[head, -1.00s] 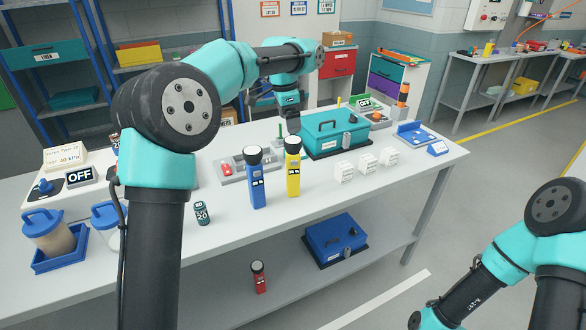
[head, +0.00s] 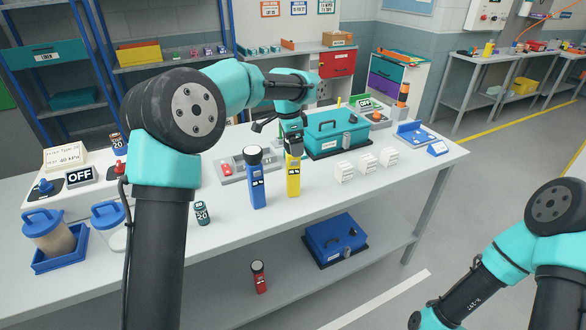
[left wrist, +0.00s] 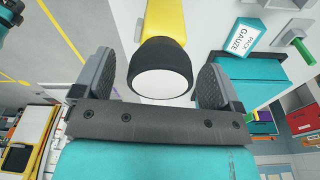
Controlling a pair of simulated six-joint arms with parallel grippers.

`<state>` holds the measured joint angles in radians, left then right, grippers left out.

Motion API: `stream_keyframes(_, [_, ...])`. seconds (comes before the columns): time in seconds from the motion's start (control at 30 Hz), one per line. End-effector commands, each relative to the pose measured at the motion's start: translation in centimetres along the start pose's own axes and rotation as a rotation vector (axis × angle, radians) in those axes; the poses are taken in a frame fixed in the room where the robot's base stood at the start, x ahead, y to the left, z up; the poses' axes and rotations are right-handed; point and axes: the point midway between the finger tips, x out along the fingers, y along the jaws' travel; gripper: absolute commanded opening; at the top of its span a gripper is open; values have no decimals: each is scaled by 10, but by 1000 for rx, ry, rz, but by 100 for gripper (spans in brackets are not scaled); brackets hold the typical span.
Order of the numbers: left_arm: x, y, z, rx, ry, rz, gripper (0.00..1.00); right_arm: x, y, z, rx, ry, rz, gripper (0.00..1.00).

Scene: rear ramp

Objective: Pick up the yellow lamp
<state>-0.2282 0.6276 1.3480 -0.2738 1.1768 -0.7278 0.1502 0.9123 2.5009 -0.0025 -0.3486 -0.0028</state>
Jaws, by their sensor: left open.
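The yellow lamp (head: 293,182) stands upright on the white workbench, its black head (left wrist: 160,68) largely covered by my left gripper in the head view. My left gripper (head: 293,150) is over the lamp's top, pointing down. In the left wrist view the two fingers of the gripper (left wrist: 157,82) are apart, one on each side of the lamp's head, with a gap visible on both sides. The lamp's yellow body (left wrist: 165,20) extends beyond the fingers. Only links of my right arm show at the lower right; its gripper is out of view.
A blue lamp (head: 257,185) stands close left of the yellow one. A teal toolbox (head: 335,138) is behind it, and white boxes (head: 367,163) are to the right. A red lamp (head: 259,277) is on the lower shelf.

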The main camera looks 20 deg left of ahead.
Motion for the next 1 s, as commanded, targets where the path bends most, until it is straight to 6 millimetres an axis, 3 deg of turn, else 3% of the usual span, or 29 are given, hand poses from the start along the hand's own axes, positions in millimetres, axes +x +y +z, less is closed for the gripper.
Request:
stream_keyframes(0.2, [21,0,0,-1,0,0,90,0,0,0,0,0,0,77])
stream_keyframes(0.67, [21,0,0,-1,1,-1,90,0,0,0,0,0,0,77])
stream_keyframes(1.0, [21,0,0,-1,1,0,60,0,0,0,0,0,0,77])
